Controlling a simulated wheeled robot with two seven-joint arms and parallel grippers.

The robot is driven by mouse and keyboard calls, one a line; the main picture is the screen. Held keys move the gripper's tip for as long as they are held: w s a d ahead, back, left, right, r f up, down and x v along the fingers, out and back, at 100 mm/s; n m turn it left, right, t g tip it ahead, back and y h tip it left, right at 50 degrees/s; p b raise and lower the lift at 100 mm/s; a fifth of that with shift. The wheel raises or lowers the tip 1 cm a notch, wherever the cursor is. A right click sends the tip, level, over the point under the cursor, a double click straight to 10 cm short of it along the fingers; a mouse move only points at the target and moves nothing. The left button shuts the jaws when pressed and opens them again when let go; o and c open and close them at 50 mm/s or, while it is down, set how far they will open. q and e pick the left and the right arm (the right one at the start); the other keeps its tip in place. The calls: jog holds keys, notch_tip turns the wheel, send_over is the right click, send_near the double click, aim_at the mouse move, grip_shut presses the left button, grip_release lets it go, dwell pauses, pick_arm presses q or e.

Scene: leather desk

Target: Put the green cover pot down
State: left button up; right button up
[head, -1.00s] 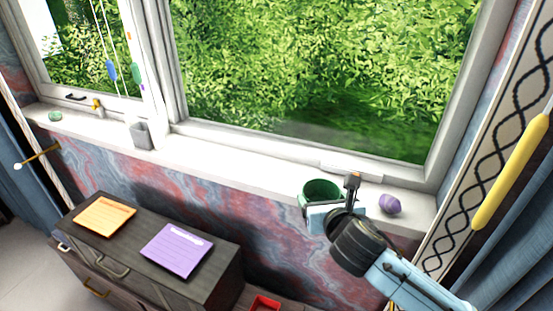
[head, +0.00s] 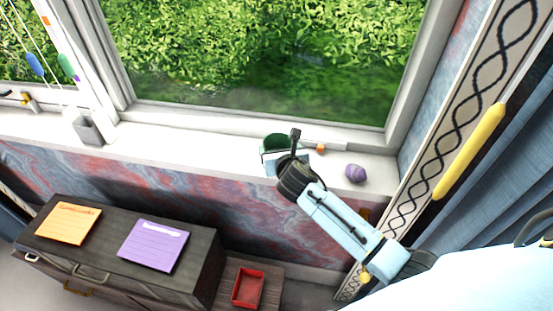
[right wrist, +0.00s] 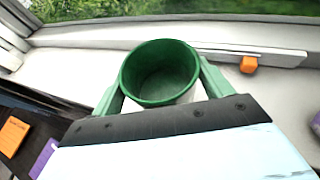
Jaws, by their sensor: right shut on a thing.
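The green cover pot (right wrist: 160,75) shows in the right wrist view as an open, empty round pot. My right gripper (right wrist: 158,88) is shut on it, with one finger on each side. In the head view the pot (head: 273,147) is at the white windowsill (head: 215,150), partly hidden behind my right gripper (head: 284,158). I cannot tell whether its base touches the sill. My left gripper is not in view.
A purple lumpy object (head: 355,173) sits on the sill right of the pot. An orange piece (right wrist: 249,64) lies behind it by the window frame. A grey container (head: 88,130) stands far left. The sill between is clear. A dark cabinet (head: 98,225) stands below.

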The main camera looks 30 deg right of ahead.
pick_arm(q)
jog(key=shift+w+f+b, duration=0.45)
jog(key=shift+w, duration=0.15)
pick_arm(e)
jog(key=shift+f, duration=1.8)
jog(key=shift+f, duration=0.2)
jog(key=o, duration=1.1)
jog(key=shift+c, duration=0.2)
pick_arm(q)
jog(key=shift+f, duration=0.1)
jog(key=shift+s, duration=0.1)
pick_arm(e)
jog(key=shift+r, duration=0.1)
